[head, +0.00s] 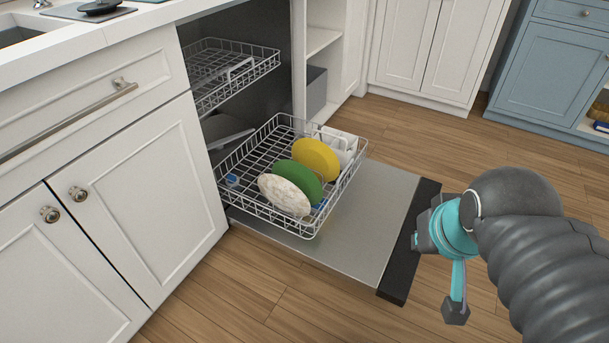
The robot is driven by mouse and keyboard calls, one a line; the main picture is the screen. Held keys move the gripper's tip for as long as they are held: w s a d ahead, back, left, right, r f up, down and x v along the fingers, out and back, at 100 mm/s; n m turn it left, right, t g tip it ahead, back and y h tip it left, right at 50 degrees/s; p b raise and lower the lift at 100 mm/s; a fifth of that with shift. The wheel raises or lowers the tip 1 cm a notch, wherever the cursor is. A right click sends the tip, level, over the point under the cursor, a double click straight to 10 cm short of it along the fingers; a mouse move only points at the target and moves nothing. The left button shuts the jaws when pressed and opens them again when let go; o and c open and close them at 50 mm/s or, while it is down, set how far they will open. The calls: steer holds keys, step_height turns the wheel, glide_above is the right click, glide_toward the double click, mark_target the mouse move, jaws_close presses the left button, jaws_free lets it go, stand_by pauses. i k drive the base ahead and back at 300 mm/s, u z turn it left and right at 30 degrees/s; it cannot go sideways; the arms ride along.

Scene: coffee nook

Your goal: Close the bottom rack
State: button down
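The bottom rack (262,221) is a white wire basket, pulled out of the dishwasher over its lowered door. It holds a yellow plate (316,160), a green plate (294,180) and a speckled white plate (283,195), with white items at its back right corner. The lowered door (366,225) lies flat, grey inside with a dark outer edge. My gripper (436,276) is right of the rack, apart from it, near the door's outer edge. It holds nothing I can see.
The upper rack (236,68) is also partly out, above the bottom rack. White cabinets (102,180) stand left of the dishwasher and blue cabinets (555,65) at the back right. Wooden floor (420,140) is clear behind and right of the door.

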mark_target(351, 162)
steer(key=u, duration=0.1)
steer(key=i, duration=0.15)
steer(key=z, duration=2.05)
steer(key=k, duration=0.95)
steer(key=u, duration=1.45)
steer(key=i, duration=1)
steer(key=u, duration=0.05)
